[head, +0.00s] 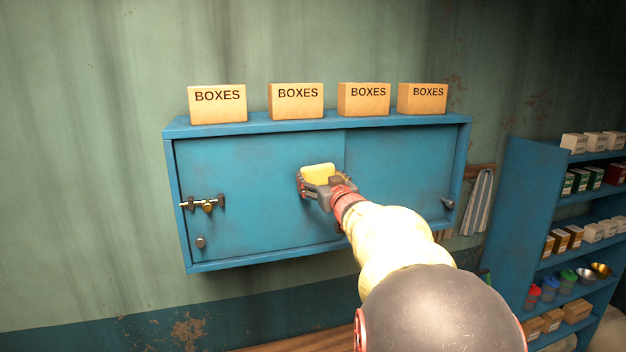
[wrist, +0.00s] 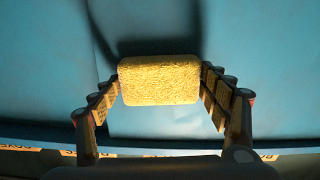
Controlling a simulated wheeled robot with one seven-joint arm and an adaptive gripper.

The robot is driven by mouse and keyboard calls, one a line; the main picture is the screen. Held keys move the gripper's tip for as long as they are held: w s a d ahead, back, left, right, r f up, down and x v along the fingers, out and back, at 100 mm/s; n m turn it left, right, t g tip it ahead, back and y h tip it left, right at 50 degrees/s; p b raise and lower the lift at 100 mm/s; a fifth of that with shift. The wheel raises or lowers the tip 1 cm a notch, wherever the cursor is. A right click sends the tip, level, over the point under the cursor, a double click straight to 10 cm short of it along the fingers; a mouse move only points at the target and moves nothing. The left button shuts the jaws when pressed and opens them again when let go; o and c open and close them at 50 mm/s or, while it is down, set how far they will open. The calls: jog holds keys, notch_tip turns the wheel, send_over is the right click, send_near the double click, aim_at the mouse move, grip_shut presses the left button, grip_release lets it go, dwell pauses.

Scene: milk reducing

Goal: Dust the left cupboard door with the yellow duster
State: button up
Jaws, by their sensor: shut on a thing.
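A blue wall cupboard has a left door (head: 250,190) and a right door (head: 400,175). The left door carries a latch with a padlock (head: 207,204) near its left edge. My gripper (head: 318,182) is shut on the yellow duster (head: 318,173), a block with rounded corners, in front of the left door near its right edge. In the wrist view the duster (wrist: 160,80) sits between the two fingers and casts a shadow on the blue surface. I cannot tell whether it touches the door. My arm hides part of the right door.
Several cardboard boxes marked BOXES (head: 295,102) stand on top of the cupboard. At the right is a blue shelf unit (head: 530,200) with small boxes, cups and bowls. The wall left of the cupboard is bare.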

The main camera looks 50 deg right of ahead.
jog(key=shift+s, duration=0.15)
jog(key=shift+v, duration=2.9)
jog(key=v, duration=0.3)
jog(key=shift+s, duration=0.1)
jog(key=shift+d, duration=0.1)
